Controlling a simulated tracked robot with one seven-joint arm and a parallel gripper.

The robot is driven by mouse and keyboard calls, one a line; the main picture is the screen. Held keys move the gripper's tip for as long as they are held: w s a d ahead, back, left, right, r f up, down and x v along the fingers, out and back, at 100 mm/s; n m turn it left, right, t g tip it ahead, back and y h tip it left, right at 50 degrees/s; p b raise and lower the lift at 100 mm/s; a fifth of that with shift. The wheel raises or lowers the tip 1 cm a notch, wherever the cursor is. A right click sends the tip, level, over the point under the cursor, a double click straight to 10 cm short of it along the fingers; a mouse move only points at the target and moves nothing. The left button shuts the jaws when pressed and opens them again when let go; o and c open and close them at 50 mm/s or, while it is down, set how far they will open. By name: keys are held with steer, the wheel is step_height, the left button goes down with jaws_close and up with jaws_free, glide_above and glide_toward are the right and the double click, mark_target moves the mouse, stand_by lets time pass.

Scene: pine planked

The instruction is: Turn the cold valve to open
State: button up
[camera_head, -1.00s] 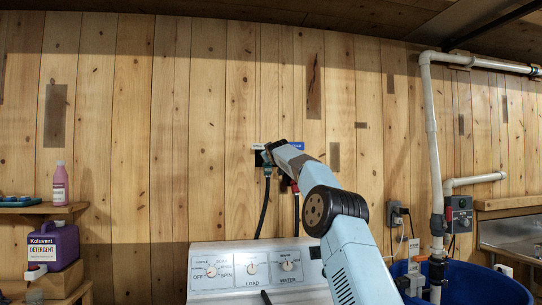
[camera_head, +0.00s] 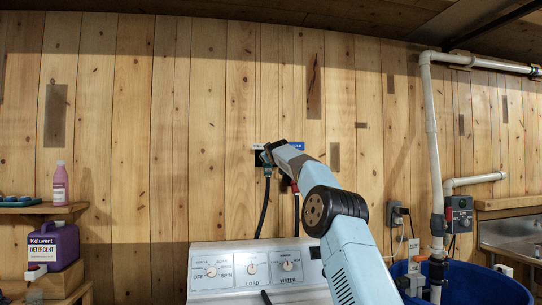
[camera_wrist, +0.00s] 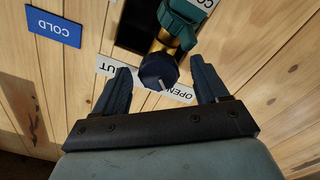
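In the wrist view a dark blue round valve knob (camera_wrist: 157,70) with a pale pointer mark sits on a brass body (camera_wrist: 170,45). A teal collar (camera_wrist: 182,22) is just above it in that view. A white OPEN label (camera_wrist: 178,93) and a partly hidden label ending in "UT" (camera_wrist: 106,68) lie to either side. A blue COLD sign (camera_wrist: 53,27) is at the upper left. My gripper (camera_wrist: 161,70) is open, one finger on each side of the knob, with gaps visible. In the head view my gripper (camera_head: 267,155) covers most of the valve.
Two hoses hang from the wall box, a black left hose (camera_head: 264,208) and one with a red collar (camera_head: 295,187). The washer panel (camera_head: 237,270) stands below. A white pipe (camera_head: 431,140) and blue tub (camera_head: 475,283) are right. Detergent (camera_head: 55,246) is left.

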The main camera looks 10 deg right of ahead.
steer(key=shift+s, duration=0.1)
steer(key=s, duration=1.3)
steer(key=shift+s, duration=0.3)
steer(key=shift+f, duration=0.1)
stand_by(0.4)
steer(key=w+m, duration=0.9)
steer(key=w, duration=0.4)
steer(key=shift+w, duration=0.4)
stand_by(0.4)
